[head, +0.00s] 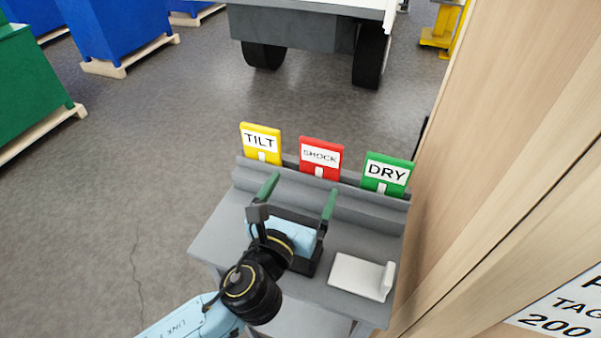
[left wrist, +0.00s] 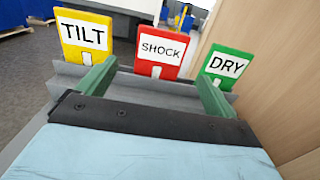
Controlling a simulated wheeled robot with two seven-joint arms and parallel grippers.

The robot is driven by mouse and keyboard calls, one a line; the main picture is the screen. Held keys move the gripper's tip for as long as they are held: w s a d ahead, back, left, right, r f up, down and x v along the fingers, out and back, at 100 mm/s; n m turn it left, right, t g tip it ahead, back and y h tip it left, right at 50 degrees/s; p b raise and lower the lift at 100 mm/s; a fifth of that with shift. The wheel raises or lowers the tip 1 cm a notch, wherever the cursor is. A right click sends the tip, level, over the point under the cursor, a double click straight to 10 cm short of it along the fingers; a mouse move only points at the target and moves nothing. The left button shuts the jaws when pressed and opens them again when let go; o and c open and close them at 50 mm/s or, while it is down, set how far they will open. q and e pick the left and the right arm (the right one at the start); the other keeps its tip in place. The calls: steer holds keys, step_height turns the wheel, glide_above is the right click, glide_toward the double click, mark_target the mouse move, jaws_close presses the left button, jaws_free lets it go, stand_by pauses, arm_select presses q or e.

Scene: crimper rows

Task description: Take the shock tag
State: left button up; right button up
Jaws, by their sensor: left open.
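The red shock tag (head: 320,158) stands upright in the middle of a row at the back of a grey stand, between the yellow tilt tag (head: 261,143) and the green dry tag (head: 387,174). In the left wrist view the shock tag (left wrist: 160,52) shows between and beyond the two green fingers. My left gripper (head: 301,190) is open and empty, a short way in front of the shock tag and apart from it. My right gripper is in neither view.
The grey stand (head: 222,232) has a stepped ledge holding the tags. A white L-shaped holder (head: 357,276) sits on its right front. A wooden wall or large crate (head: 480,160) rises close on the right. Blue and green bins stand farther left on open floor.

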mark_target(320, 155)
arm_select(q)
steer(key=b+x, duration=0.1)
steer(key=x, duration=0.7)
steer(key=shift+w+d, duration=0.1)
steer(key=shift+d, duration=0.1)
steer(key=shift+w+d, duration=0.2)
steer(key=shift+w, duration=0.6)
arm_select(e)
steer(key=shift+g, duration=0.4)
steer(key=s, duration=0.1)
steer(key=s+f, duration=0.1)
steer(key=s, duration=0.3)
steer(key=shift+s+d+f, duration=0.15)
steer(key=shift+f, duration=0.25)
